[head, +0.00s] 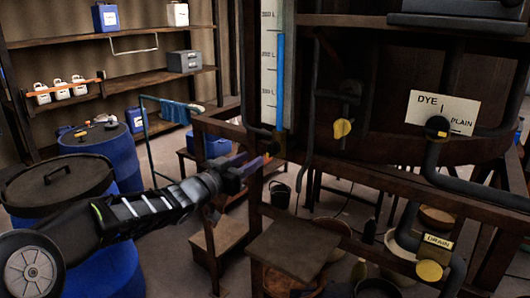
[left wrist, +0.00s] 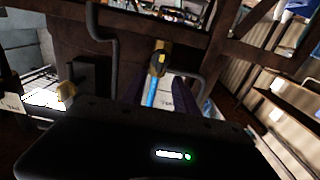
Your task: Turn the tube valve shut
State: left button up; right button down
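The sight tube (head: 279,80) with blue liquid stands upright beside a white scale board (head: 268,60) marked in litres. The tube valve with its yellow-brown handle (left wrist: 157,60) shows in the left wrist view, with the blue tube (left wrist: 151,94) below it in the picture. In the head view the valve is dark and mostly hidden near my gripper. My left gripper (head: 262,158) is at the tube's lower end. In the left wrist view its two dark fingers are apart, with the valve between or just beyond them. I cannot tell whether they touch it. My right gripper is not in view.
A yellow knob (head: 342,129), a DYE/PLAIN plate (head: 441,112) with a yellow-handled valve, and a drain valve (head: 429,270) are to the right. Dark wooden beams frame the valve closely. Blue barrels (head: 112,155) stand at left, wooden steps (head: 218,240) below my gripper.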

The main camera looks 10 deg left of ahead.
aim_at(267, 150)
pick_arm(q)
jog(key=p+x, duration=0.1)
jog(key=x, duration=0.6)
jog(key=shift+w+f, duration=0.1)
grip_shut()
dwell(0.5)
